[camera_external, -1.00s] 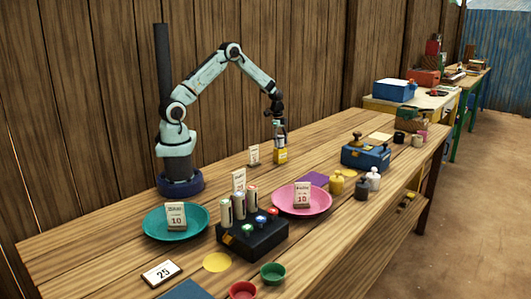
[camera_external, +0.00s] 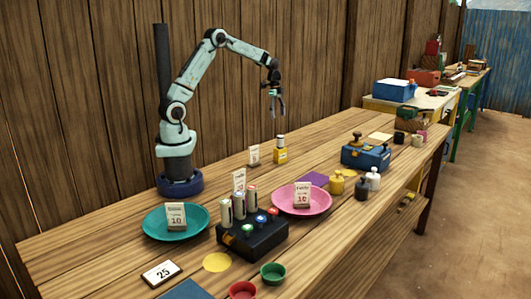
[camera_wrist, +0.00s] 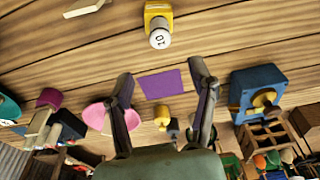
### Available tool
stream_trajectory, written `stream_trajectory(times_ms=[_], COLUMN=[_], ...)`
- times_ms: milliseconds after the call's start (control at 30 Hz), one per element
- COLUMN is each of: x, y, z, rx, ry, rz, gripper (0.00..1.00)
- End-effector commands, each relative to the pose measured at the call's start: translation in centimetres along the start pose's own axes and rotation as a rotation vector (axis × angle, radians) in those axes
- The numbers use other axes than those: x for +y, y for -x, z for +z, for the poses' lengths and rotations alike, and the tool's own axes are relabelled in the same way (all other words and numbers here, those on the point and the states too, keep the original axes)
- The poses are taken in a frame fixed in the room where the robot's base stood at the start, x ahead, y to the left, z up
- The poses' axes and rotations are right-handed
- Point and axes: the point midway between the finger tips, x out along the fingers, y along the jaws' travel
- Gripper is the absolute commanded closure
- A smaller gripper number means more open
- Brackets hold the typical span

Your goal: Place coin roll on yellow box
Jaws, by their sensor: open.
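A pale coin roll (camera_external: 281,140) stands upright on the small yellow box (camera_external: 280,157) near the back of the table. In the wrist view the roll (camera_wrist: 159,40) shows its round end marked 10, and the yellow box (camera_wrist: 157,12) is just behind it. The roll and box appear to touch. My gripper (camera_external: 275,108) is above them, clear of both. In the wrist view my gripper (camera_wrist: 162,80) has its fingers spread with nothing between them.
A black rack (camera_external: 252,238) with several upright rolls stands between a teal plate (camera_external: 153,225) and a pink plate (camera_external: 322,203). A blue scale-like box (camera_external: 365,158) and small weights (camera_external: 336,184) are to the right. A white card (camera_external: 253,154) stands left of the yellow box.

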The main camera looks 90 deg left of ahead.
Motion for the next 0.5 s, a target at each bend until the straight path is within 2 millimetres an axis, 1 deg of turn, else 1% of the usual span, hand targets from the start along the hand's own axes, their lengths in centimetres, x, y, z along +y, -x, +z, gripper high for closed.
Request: stream_trajectory(times_ms=[100, 167, 267, 300, 367, 400, 467, 500], x=[0.1, 0.6, 3.5, 5.5, 9.2, 11.9, 16.2, 18.9], y=[0.1, 0.5, 2.2, 3.1, 4.6, 5.5, 6.5, 7.0], z=[-0.1, -0.5, -2.1, -2.9, -3.8, -4.2, -4.2, -3.8], rx=[0.000, -0.004, -0.022, -0.033, -0.055, -0.072, -0.095, -0.110], ry=[0.002, 0.014, 0.083, 0.128, 0.216, 0.283, 0.385, 0.454], rz=[0.000, -0.002, 0.000, -0.002, -0.006, -0.009, -0.021, -0.030], gripper=[0.43, 0.43, 0.43, 0.43, 0.43, 0.43, 0.43, 0.43])
